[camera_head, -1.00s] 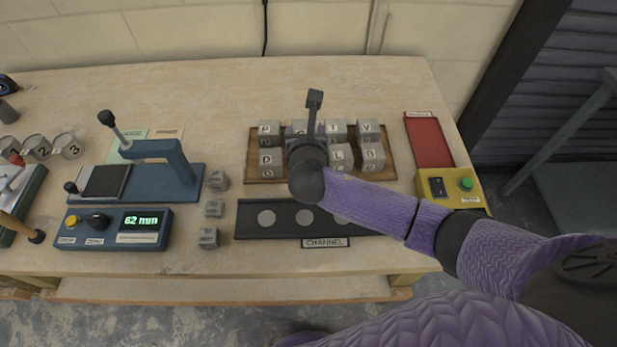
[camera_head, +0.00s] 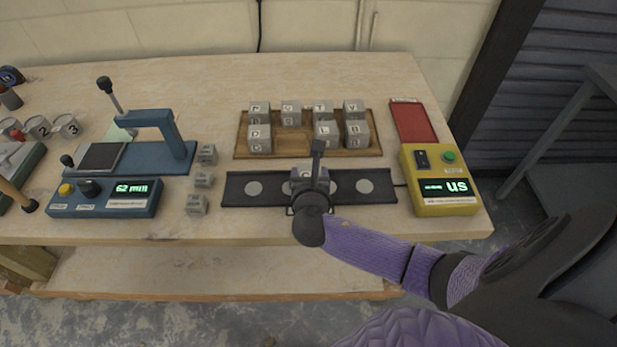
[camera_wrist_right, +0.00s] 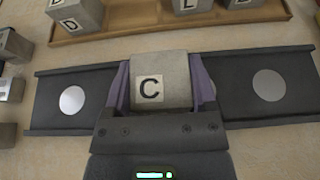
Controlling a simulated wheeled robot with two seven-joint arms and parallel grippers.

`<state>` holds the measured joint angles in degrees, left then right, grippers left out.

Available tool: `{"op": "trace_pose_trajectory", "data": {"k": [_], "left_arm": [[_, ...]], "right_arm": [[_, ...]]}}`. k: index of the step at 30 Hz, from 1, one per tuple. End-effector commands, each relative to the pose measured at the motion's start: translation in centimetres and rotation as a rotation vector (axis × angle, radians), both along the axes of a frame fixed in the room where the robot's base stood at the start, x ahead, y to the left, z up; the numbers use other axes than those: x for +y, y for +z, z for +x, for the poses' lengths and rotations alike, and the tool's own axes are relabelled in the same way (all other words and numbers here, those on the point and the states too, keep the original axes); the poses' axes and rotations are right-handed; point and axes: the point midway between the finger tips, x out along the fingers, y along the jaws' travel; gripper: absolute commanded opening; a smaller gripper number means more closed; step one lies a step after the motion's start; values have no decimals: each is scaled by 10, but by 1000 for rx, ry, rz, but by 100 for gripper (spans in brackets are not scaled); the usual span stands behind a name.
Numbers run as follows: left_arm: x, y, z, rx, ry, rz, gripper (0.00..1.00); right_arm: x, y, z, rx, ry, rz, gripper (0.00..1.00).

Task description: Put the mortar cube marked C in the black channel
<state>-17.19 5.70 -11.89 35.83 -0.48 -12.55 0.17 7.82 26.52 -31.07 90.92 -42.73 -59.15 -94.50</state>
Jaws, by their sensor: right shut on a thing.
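The black channel (camera_head: 273,191) lies along the front of the bench with pale round spots. The cube is at the middle of the channel's length; I cannot tell whether it touches the channel floor. My gripper hides part of the channel there. My left gripper is not in view.
A wooden tray (camera_head: 285,153) behind the channel holds several lettered cubes, with a gap in its front row. Several small grey blocks (camera_head: 204,180) stand left of the channel. A yellow box (camera_head: 437,190) with a lit display is at right, a blue press (camera_head: 155,150) at left.

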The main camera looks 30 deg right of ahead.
Motion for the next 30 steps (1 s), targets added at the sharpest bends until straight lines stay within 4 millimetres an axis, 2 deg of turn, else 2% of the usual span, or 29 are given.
{"op": "trace_pose_trajectory", "data": {"k": [6,7,10,18,20,30], "left_arm": [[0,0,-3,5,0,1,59],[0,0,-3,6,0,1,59],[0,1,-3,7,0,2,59],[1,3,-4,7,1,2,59],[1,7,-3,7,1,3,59],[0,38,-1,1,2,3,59]], "right_arm": [[0,-1,0,0,0,-1,0],[0,-1,0,0,0,-1,80],[0,-1,0,0,0,-1,100],[0,4,0,-1,0,0,100],[4,7,-6,0,1,0,100],[42,39,-68,1,1,2,100]]}}
